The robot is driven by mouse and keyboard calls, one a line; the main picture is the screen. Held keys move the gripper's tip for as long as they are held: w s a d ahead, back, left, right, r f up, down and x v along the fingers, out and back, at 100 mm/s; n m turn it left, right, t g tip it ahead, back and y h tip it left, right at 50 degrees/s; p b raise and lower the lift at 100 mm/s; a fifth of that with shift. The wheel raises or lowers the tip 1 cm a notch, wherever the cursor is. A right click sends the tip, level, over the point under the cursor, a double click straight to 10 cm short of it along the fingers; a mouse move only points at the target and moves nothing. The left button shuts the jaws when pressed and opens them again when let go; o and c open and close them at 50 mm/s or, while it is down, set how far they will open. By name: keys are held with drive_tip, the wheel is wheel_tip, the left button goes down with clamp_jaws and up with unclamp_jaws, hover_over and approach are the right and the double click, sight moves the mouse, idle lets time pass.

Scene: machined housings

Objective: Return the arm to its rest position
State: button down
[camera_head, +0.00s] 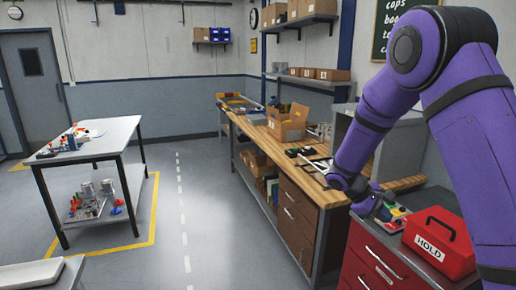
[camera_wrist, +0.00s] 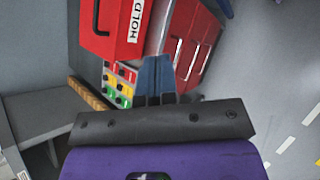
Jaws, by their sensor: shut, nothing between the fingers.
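My purple arm (camera_head: 375,115) reaches down from the upper right in the head view, bent at a dark joint. Its lower end hangs over the gap between the wooden workbench (camera_head: 262,137) and the red drawer cabinet (camera_head: 362,265). My gripper (camera_wrist: 155,62) shows in the wrist view as two blue-grey fingers together, with nothing between them. It points towards the cabinet side, where a red HOLD box (camera_wrist: 112,25) and a panel of coloured buttons (camera_wrist: 122,84) show. The fingertips are hard to make out in the head view.
The red HOLD box (camera_head: 440,243) stands on the cabinet close to my arm. An open cardboard box (camera_head: 287,124) sits on the workbench. A grey table (camera_head: 95,140) with parts stands at the left. The floor aisle (camera_head: 190,195) between is clear.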

drive_tip(key=s+r+m+t+y, duration=0.1)
drive_tip(key=s+r+m+y, duration=0.2)
drive_tip(key=s+r, duration=0.6)
drive_tip(key=s+a+r+m+t+y, duration=0.2)
drive_tip(key=s+r, duration=0.5)
drive_tip(key=s, duration=0.4)
drive_tip(key=s+a+r+m+t+y, duration=0.2)
drive_tip(key=s+a+r+t+y, duration=0.2)
drive_tip(key=s+r, duration=0.4)
drive_tip(key=shift+s+t+y, duration=0.3)
drive_tip(key=shift+s+t, duration=0.3)
drive_tip(key=shift+s, duration=1)
